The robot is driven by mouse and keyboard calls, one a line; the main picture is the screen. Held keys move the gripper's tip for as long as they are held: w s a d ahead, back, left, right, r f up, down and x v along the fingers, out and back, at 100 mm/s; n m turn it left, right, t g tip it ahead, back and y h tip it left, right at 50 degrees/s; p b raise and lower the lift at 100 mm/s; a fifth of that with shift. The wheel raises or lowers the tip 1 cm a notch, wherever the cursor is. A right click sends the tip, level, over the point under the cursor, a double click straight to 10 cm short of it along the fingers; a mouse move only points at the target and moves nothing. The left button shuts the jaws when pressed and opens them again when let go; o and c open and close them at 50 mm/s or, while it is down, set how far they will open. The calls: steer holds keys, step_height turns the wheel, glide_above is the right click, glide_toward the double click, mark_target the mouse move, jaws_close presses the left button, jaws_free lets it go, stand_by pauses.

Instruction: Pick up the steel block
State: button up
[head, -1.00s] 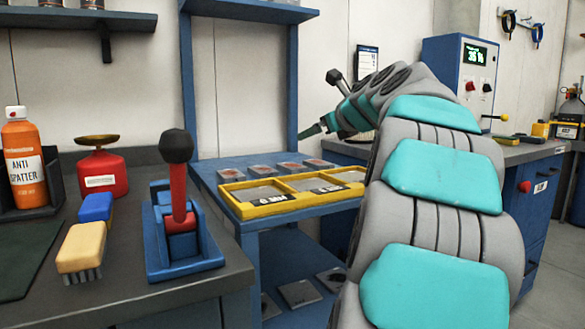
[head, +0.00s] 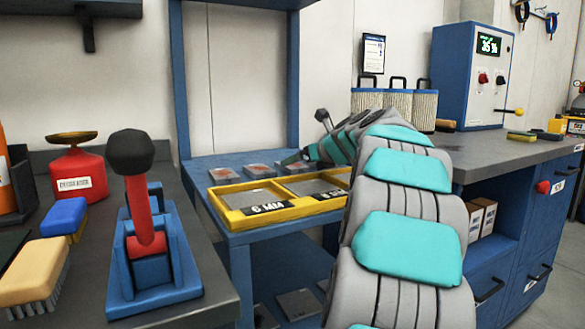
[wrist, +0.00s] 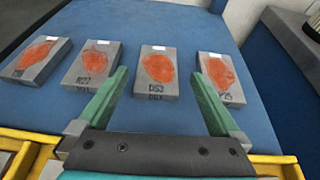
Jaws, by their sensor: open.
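Several grey steel blocks (wrist: 157,73) with orange-red patches and small white tags lie in a row on a blue shelf (wrist: 165,22). Three of them show clearly in the head view, such as the leftmost block (head: 223,174). My gripper (wrist: 160,72) is open, its two green fingers spread. In the wrist view the third block from the left appears between the fingertips, with the fourth just right of the right finger. I cannot tell the height of the fingers above the blocks. In the head view my gripper (head: 292,158) is small and partly hidden by my arm.
A yellow-framed tray (head: 262,206) marked 6 MM lies in front of the blocks. A blue lever tool (head: 152,250), a red can (head: 78,174) and brushes (head: 32,272) stand on the left bench. A blue post (head: 181,80) rises behind the shelf.

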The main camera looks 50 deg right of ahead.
steer(key=shift+x, duration=2.65)
steer(key=shift+w+a+r, duration=0.15)
steer(key=shift+a+r, duration=0.05)
jaws_close()
